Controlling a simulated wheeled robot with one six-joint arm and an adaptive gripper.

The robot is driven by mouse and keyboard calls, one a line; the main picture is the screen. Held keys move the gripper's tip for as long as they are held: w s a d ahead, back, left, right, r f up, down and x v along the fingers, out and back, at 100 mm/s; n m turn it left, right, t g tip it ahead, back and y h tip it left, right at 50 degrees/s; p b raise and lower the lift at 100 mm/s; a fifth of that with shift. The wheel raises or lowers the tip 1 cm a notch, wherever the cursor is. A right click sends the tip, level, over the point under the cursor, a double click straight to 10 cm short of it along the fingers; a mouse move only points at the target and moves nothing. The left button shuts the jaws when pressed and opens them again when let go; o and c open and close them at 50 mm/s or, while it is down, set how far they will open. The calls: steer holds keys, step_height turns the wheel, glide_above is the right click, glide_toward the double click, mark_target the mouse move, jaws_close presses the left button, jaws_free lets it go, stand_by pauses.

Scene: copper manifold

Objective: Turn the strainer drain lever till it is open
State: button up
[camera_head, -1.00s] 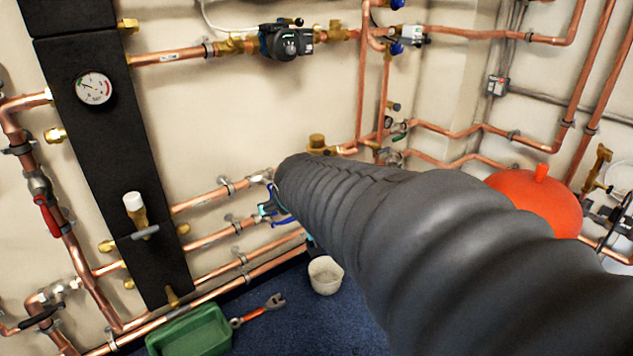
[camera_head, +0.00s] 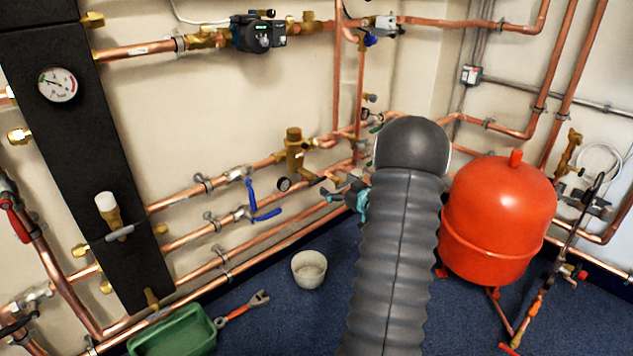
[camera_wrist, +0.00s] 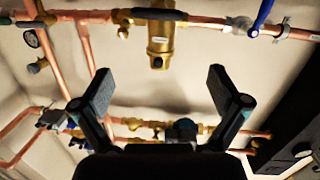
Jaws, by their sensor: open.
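The brass strainer body (camera_wrist: 160,42) hangs from the copper pipe at the top middle of the wrist view. A dark bar (camera_wrist: 158,14), which looks like its drain lever, lies across the strainer near the pipe. In the head view the brass body (camera_head: 294,150) stands on the middle pipe run, and I cannot make out its lever there. My gripper (camera_wrist: 160,90) is open and empty, its two pads spread wide and apart from the strainer. In the head view my gripper (camera_head: 340,194) is right of and below the brass body, partly hidden by my arm.
A red tank (camera_head: 498,220) stands right of my arm.

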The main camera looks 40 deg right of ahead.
steer(key=t+y, duration=0.1)
glide_toward(320, 181)
steer(key=w, duration=0.7)
steer(key=w+p, duration=0.1)
steer(key=w, duration=0.3)
steer(key=shift+a+f, duration=0.15)
steer(key=shift+a, duration=0.15)
steer(key=c, duration=1.2)
